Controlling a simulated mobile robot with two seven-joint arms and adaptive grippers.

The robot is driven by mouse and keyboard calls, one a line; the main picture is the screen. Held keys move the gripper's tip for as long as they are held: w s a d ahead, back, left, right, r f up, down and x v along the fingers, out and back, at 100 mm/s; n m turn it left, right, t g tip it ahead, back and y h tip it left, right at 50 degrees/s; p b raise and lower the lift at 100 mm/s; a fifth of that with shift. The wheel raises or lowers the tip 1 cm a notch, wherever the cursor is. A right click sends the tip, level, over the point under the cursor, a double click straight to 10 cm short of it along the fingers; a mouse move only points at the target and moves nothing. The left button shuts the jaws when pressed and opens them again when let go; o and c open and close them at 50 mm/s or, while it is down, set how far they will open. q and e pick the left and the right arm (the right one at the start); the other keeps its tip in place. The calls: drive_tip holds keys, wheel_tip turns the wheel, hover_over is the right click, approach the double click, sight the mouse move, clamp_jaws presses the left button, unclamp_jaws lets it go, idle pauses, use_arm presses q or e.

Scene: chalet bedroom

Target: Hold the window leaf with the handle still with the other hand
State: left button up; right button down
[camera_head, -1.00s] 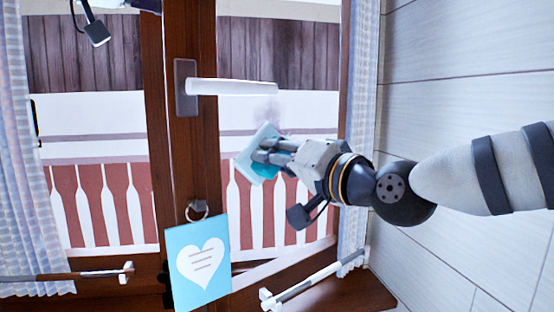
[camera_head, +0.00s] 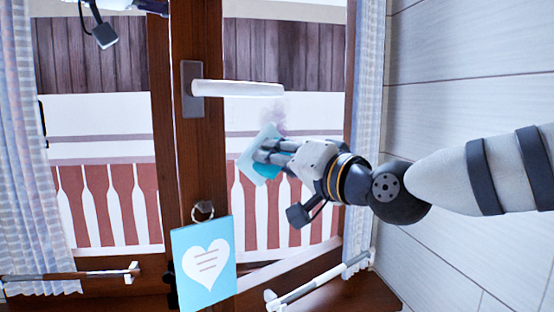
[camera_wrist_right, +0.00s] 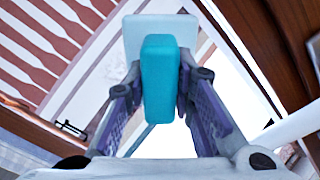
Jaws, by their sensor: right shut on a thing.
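The window leaf with the handle (camera_head: 206,150) has a dark brown wooden frame. Its white lever handle (camera_head: 238,88) points right from a grey plate. A grey smudge (camera_head: 274,114) shows on its pane. My right gripper (camera_head: 262,158) is shut on a teal sponge-like block with a pale pad (camera_wrist_right: 160,85), below the handle and in front of the glass. I cannot tell whether the pad touches the pane. Only a part of my left gripper (camera_head: 150,5) shows at the top edge; its fingers cannot be made out.
A blue card with a white heart (camera_head: 205,262) hangs from a ring on the frame, below the handle. Checked curtains hang at the left (camera_head: 30,150) and right (camera_head: 366,120). White-ended rods (camera_head: 315,280) run low down. A panelled wall (camera_head: 460,80) stands at the right.

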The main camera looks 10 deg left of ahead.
sight(265, 138)
drive_tip(key=shift+w+a, duration=0.1)
drive_tip(key=shift+a, duration=0.05)
drive_tip(key=shift+w+a, duration=0.2)
drive_tip(key=w+d, duration=0.7)
drive_tip(key=w, duration=0.1)
idle(0.8)
drive_tip(key=shift+d, duration=0.1)
drive_tip(key=shift+r, duration=1.7)
drive_tip(key=shift+s+a+f, duration=0.1)
drive_tip(key=shift+s+a, duration=1.15)
drive_tip(key=shift+s, duration=0.2)
drive_tip(key=shift+s+a, duration=1.2)
drive_tip(key=shift+s, duration=0.2)
drive_tip(key=shift+s+a, duration=1.2)
